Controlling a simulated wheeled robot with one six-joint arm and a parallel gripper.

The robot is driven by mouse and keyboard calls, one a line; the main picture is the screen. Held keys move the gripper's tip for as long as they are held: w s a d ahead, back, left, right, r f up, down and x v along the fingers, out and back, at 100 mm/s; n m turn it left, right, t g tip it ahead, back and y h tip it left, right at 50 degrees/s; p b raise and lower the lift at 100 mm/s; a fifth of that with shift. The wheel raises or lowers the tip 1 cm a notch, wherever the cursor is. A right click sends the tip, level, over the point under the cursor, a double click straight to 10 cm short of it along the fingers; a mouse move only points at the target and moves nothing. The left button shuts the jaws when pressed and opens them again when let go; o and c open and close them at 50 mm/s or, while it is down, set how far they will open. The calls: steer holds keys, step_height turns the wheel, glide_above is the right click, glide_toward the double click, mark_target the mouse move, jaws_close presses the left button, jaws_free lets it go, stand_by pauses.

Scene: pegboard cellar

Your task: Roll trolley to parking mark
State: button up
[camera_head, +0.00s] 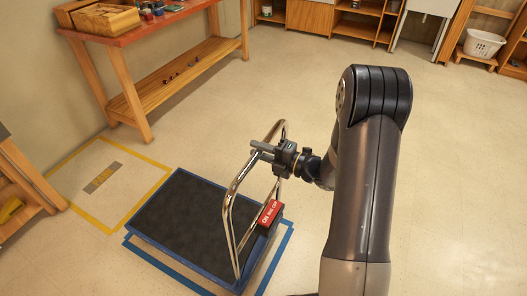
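The trolley has a dark deck (185,217) with a blue edge and a tall chrome handle (232,187) along its right side. A red sign with white lettering (269,214) hangs low on the handle. A yellow taped rectangle (158,188) with a grey and yellow plate (103,177) inside lies on the floor, left of the trolley. Blue floor tape (277,262) shows around the trolley's near and right edges. My gripper (257,151) is at the upper bar of the handle, fingers pointing left across it. Whether they are closed on the bar is unclear.
A workbench (150,28) with a red top and lower shelf stands along the wall behind the yellow rectangle. A wooden stand (22,187) is at the left edge. Shelves and a white basket (484,43) are far back. The middle and right floor is clear.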

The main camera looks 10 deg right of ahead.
steer(key=shift+f, duration=0.1)
jaws_close()
steer(key=shift+s+f, duration=0.1)
stand_by(0.7)
